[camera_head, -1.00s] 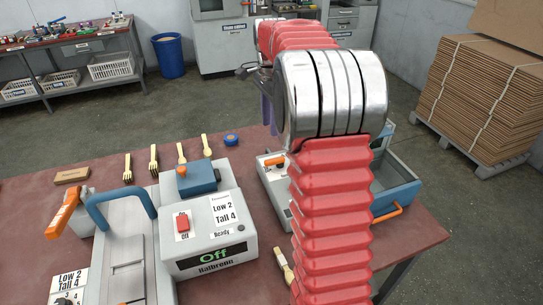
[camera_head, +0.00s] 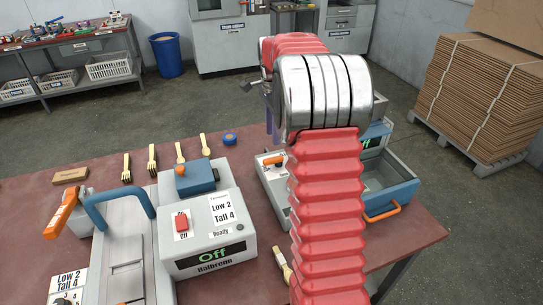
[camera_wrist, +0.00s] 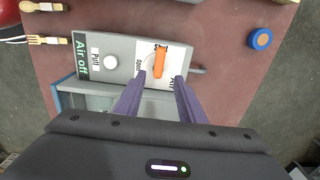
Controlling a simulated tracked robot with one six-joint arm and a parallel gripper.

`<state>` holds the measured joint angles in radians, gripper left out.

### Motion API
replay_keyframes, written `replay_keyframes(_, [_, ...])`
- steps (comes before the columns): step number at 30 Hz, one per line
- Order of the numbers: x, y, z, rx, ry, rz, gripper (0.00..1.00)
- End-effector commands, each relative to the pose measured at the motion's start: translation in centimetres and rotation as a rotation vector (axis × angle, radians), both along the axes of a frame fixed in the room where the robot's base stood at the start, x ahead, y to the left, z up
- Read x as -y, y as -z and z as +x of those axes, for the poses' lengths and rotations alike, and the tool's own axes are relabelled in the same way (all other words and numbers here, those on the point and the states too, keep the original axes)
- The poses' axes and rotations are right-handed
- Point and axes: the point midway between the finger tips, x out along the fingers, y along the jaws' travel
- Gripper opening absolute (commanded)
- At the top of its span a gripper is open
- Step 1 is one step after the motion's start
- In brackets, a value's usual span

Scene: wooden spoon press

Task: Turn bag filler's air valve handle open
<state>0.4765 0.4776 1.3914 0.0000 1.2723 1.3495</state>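The bag filler (camera_head: 272,188) is a grey and blue machine on the red-brown table, partly hidden behind my arm in the head view. Its orange air valve handle (camera_head: 273,161) shows on its top. In the wrist view the handle (camera_wrist: 160,62) sits on a white label, its long side running up and down the picture.
A blue-edged tray (camera_head: 402,190) with an orange grip adjoins the filler. A grey machine (camera_head: 215,235) reading "Off" stands left. Wooden forks (camera_head: 152,158) and a blue round piece (camera_wrist: 261,38) lie on the table. A spoon and fork lie near the filler.

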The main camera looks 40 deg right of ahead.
Motion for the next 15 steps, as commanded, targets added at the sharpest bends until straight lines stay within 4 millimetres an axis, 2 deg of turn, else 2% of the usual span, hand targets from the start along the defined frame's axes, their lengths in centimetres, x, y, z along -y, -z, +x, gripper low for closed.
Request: replay_keyframes(15, [-0.1, 8.0, -0.1, -0.004, -0.001, 0.002, 0.36])
